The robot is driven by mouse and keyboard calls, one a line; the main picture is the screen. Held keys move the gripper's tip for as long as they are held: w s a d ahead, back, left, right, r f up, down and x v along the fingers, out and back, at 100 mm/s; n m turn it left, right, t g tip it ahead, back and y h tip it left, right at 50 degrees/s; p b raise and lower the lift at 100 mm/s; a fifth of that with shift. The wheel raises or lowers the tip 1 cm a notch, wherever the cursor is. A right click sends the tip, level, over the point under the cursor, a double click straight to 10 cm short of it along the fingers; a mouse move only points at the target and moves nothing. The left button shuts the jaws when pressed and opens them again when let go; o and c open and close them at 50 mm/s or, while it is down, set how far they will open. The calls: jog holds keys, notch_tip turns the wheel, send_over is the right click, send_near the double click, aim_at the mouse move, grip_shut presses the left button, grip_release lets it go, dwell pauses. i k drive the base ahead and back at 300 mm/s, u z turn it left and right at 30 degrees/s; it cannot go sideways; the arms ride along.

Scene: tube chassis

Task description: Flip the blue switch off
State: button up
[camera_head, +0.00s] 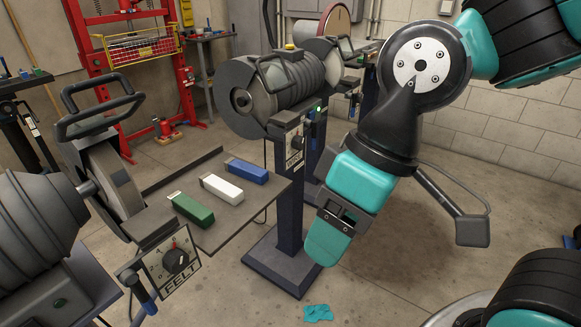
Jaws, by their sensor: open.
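Two blue-handled parts could be the blue switch, and I cannot tell which one is meant. One blue handle (313,131) is on the front of the middle grinder (275,88), beside a small green light and a labelled dial plate. The other blue handle (145,297) hangs beside the FELT dial plate at lower left. Their on or off positions are too small to read. My gripper (328,240) is teal, points down, and is open and empty. In the picture it is just right of the dark blue pedestal, below the middle grinder's handle, apparently touching nothing.
A metal shelf (238,213) holds green, white and blue bars. The grinder's pedestal (289,190) stands on a broad base. A teal cloth (318,313) lies on the floor. A red press frame (95,60) is at the back left.

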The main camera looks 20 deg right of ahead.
aim_at(311, 114)
jog(key=k, duration=0.6)
jog(key=z, duration=0.8)
jog(key=i, duration=1.65)
jog(key=u, duration=0.75)
